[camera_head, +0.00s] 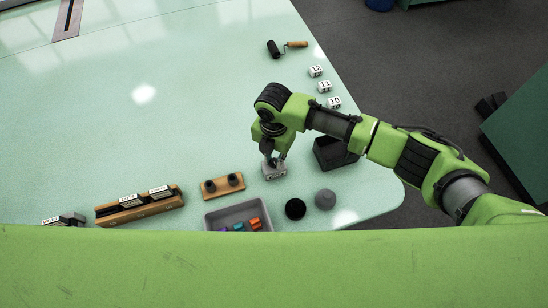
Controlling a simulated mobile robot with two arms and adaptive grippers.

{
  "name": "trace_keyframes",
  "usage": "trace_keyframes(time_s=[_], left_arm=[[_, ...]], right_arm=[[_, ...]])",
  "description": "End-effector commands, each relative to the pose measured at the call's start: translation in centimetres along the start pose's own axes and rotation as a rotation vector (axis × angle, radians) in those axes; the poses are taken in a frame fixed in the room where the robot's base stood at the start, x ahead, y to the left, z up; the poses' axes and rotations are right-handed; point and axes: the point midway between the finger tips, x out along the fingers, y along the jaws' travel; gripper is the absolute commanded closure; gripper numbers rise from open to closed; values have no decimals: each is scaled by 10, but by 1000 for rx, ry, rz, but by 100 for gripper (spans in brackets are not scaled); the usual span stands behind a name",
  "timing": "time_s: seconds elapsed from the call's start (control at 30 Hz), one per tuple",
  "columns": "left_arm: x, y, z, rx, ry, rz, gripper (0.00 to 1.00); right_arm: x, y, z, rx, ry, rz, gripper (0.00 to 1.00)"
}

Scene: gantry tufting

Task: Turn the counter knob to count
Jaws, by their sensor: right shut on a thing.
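The counter (275,174) is a small light grey block on the pale green table, right of centre. My right gripper (272,160) points down right above it, with its fingertips shut on the knob at its top. The knob itself is mostly hidden by the fingers, and I cannot read any number on the counter. My left gripper is not in view.
A black open box (334,153) stands just right of the counter. White numbered cubes (324,86) line the right edge. The table's left middle is clear.

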Motion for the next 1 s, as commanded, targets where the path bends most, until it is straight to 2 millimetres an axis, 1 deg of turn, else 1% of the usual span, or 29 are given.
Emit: trace_keyframes(time_s=[0.47, 0.5, 0.53, 0.57, 0.87, 1.0], left_arm=[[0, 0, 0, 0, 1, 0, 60], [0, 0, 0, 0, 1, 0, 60], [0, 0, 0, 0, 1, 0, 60], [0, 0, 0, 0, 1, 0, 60], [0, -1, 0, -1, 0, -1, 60], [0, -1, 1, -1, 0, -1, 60]], right_arm=[[0, 0, -1, -15, 1, 1, 100], [0, 0, -1, -15, 1, 1, 75], [0, 0, -1, -14, 1, 1, 67], [0, 0, -1, -14, 1, 0, 66], [0, 0, 0, -13, 1, 0, 66], [-9, 1, 0, -13, 0, 1, 66]])
